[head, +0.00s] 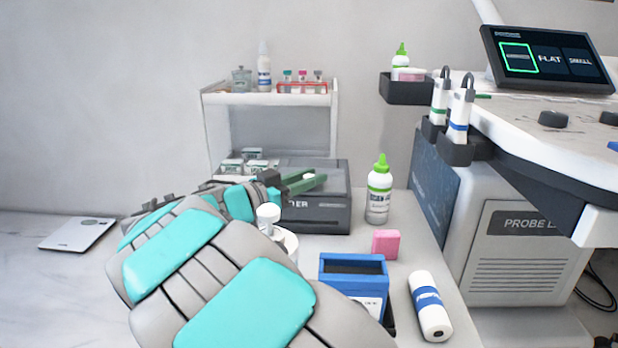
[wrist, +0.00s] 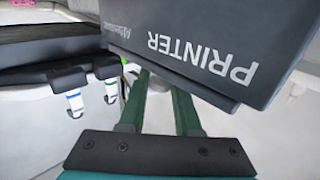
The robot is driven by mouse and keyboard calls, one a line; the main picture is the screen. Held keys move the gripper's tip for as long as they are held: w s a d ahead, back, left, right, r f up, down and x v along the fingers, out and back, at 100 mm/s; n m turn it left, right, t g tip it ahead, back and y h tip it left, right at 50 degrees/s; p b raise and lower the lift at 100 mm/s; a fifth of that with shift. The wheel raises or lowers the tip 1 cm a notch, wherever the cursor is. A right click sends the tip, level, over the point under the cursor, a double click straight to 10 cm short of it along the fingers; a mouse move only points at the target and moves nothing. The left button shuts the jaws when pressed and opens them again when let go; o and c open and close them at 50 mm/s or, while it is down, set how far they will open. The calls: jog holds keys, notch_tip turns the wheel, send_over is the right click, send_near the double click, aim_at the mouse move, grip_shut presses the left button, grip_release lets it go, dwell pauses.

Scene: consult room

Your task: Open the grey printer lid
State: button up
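The dark grey printer (head: 318,219) stands on the counter at the centre of the head view, partly hidden by my arm. Its lid (head: 335,172) looks flat and closed. In the wrist view, its lettered front (wrist: 215,55) appears upside down and fills the upper right. My gripper (head: 310,181) is at the top of the printer, with its green fingers over the lid. In the wrist view, my gripper (wrist: 160,80) has its two fingers apart with nothing seen between them. The finger ends run behind the printer's edge, so I cannot tell whether they touch it.
A white shelf (head: 268,99) stands behind. The ultrasound machine (head: 520,235) bounds the right. A flat white scale (head: 77,234) lies left.

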grip_shut()
dwell(0.9)
